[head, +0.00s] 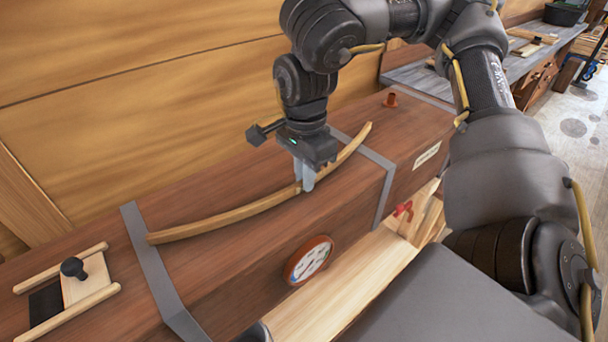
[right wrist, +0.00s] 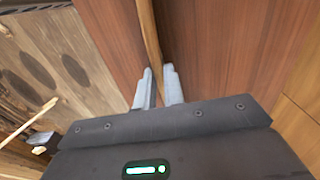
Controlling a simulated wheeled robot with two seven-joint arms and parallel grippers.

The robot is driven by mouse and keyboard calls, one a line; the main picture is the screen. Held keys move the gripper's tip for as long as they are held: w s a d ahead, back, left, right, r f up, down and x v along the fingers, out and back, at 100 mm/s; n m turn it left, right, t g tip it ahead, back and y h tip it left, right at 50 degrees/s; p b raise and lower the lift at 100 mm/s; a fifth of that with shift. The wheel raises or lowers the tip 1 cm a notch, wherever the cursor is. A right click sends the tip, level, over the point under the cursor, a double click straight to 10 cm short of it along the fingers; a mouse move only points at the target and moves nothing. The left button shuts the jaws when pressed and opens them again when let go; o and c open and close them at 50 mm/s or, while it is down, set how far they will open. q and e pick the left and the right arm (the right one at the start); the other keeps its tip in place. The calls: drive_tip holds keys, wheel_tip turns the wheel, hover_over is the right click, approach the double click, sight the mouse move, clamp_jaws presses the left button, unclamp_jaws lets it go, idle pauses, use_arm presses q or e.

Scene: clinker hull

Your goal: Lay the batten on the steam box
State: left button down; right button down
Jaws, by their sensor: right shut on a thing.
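The batten (head: 222,218) is a long, thin, curved strip of light wood. It lies along the top of the steam box (head: 245,192), a long reddish-brown wooden box with grey metal straps. The batten crosses over both straps, and it looks to be on or very close to the lid. My right gripper (head: 306,180) points down and is shut on the batten right of its middle. In the right wrist view the batten (right wrist: 150,40) runs up between the two pale fingers (right wrist: 158,88). My left gripper does not show.
A round dial gauge (head: 308,260) sits on the box's front. A sliding hatch with a black knob (head: 73,268) is at the left end of the lid. A plank wall (head: 130,90) rises close behind.

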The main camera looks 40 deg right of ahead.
drive_tip(key=shift+w+f, duration=0.1)
drive_tip(key=shift+f, duration=0.05)
drive_tip(key=shift+a+f, duration=0.1)
drive_tip(key=c, duration=1.5)
unclamp_jaws()
wheel_tip(320, 180, up, 12)
drive_tip(key=p, duration=0.1)
drive_tip(key=shift+r, duration=0.2)
